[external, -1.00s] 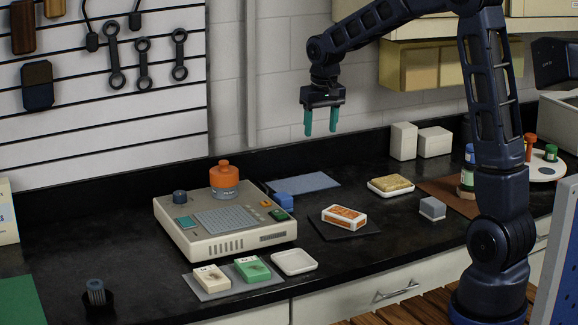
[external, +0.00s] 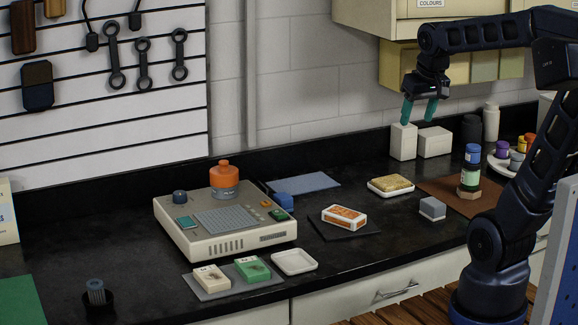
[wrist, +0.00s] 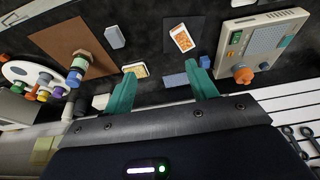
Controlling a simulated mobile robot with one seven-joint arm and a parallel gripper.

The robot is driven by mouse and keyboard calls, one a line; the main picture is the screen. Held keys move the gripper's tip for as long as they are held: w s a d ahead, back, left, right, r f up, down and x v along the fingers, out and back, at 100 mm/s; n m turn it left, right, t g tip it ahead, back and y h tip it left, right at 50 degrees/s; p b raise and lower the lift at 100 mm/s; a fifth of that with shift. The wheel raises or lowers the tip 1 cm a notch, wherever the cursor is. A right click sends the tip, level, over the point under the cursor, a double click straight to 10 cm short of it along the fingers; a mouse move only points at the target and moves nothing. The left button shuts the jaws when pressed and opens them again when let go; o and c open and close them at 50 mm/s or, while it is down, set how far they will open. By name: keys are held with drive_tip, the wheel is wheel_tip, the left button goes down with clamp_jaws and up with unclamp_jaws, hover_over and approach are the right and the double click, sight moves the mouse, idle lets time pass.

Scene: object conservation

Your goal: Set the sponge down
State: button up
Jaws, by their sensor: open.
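A tan-yellow block that looks like the sponge (external: 390,182) lies flat in a shallow white dish (external: 376,191) on the black worktop. It also shows in the wrist view (wrist: 138,69), partly behind one finger. My gripper (external: 419,112) is open and empty, with its teal fingers pointing down. It is in the air above and beyond the dish, in front of the two white blocks in the outside view. In the wrist view, the open fingers of my gripper (wrist: 161,72) are wide apart with nothing between them.
Two white blocks (external: 403,142) stand by the wall. A brown mat (external: 436,187) with a blue-capped bottle (external: 471,169) is to the right. A grey block (external: 432,208), a card box (external: 344,217) on a dark mat and a beige machine (external: 225,242) are nearby. An empty white dish (external: 294,262) is at the front.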

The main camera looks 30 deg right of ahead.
drive_tip(key=s+d+f, duration=0.1)
drive_tip(key=s+f, duration=0.1)
drive_tip(key=s, duration=0.6)
drive_tip(key=shift+d+t, duration=0.4)
drive_tip(key=shift+s, duration=0.1)
idle(0.6)
